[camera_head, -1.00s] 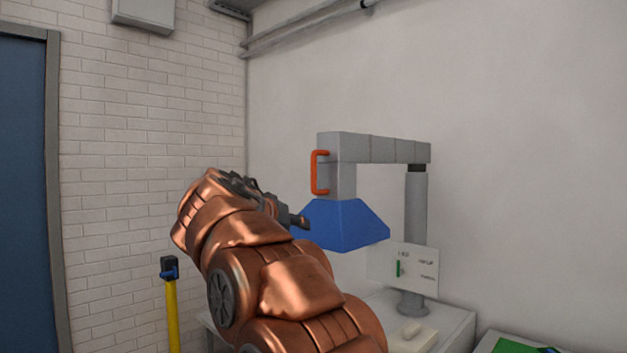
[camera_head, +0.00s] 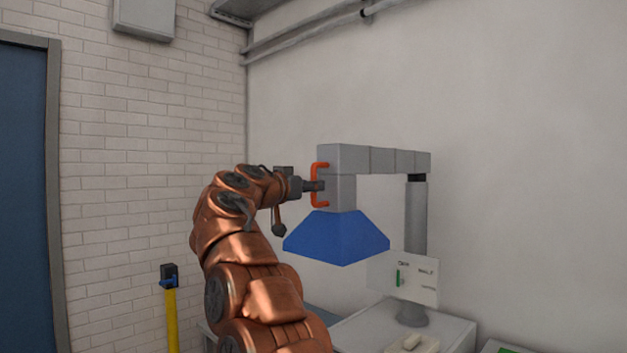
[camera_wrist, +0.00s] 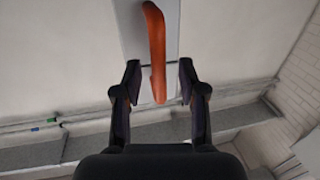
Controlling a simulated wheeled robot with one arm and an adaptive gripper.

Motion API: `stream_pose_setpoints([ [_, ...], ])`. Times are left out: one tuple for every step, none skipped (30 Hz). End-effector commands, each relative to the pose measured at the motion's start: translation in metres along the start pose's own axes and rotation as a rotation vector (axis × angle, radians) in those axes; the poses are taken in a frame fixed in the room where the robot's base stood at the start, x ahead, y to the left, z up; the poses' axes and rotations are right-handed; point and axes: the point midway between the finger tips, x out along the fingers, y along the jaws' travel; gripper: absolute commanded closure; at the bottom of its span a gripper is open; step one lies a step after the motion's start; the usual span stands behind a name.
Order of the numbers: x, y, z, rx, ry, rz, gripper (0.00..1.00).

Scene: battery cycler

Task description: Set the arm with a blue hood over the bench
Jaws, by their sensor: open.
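The blue hood (camera_head: 337,238) hangs from the end of a grey jointed arm (camera_head: 382,160) on an upright post (camera_head: 416,225). An orange handle (camera_head: 316,184) is fixed to the left end of that grey arm. My gripper (camera_head: 318,186) is at the handle in the head view. In the wrist view, the handle (camera_wrist: 156,50) runs between the two open fingers of my gripper (camera_wrist: 158,80), with a gap on each side. The handle's end on the grey arm shows behind it.
A white bench (camera_head: 360,330) stands below the hood, with a sign or screen (camera_head: 403,277) by the post. A yellow post (camera_head: 172,315) with a dark top stands at the left. The white wall is behind. A blue door (camera_head: 22,200) is at far left.

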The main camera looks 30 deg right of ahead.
Motion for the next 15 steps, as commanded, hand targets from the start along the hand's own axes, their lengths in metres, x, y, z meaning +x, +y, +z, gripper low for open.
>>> stream_pose_setpoints([
  [0.006,-0.001,-0.003,0.000,-0.001,-0.001,0.59],
  [0.009,-0.001,-0.003,0.000,-0.001,0.000,0.59],
  [0.013,0.000,-0.002,0.000,-0.002,0.001,0.59],
  [0.015,0.000,-0.002,0.000,-0.002,0.001,0.59],
  [0.017,0.001,-0.002,0.000,-0.002,0.002,0.59],
  [0.019,0.001,-0.001,0.000,-0.002,0.002,0.59],
  [0.020,0.001,-0.001,0.000,-0.001,0.001,0.59],
  [0.020,0.001,-0.001,0.000,-0.001,0.001,0.59],
  [0.021,0.001,-0.001,0.000,-0.001,0.001,0.59],
  [0.021,0.001,-0.001,0.000,-0.001,0.001,0.59],
  [0.021,0.001,0.000,0.000,-0.001,0.001,0.59],
  [0.021,0.001,0.000,0.000,-0.001,0.001,0.59],
  [0.021,0.001,0.000,0.001,-0.001,0.001,0.59],
  [0.021,0.001,0.000,0.000,-0.001,0.001,0.59],
  [0.021,0.001,0.000,0.000,-0.001,0.000,0.59],
])
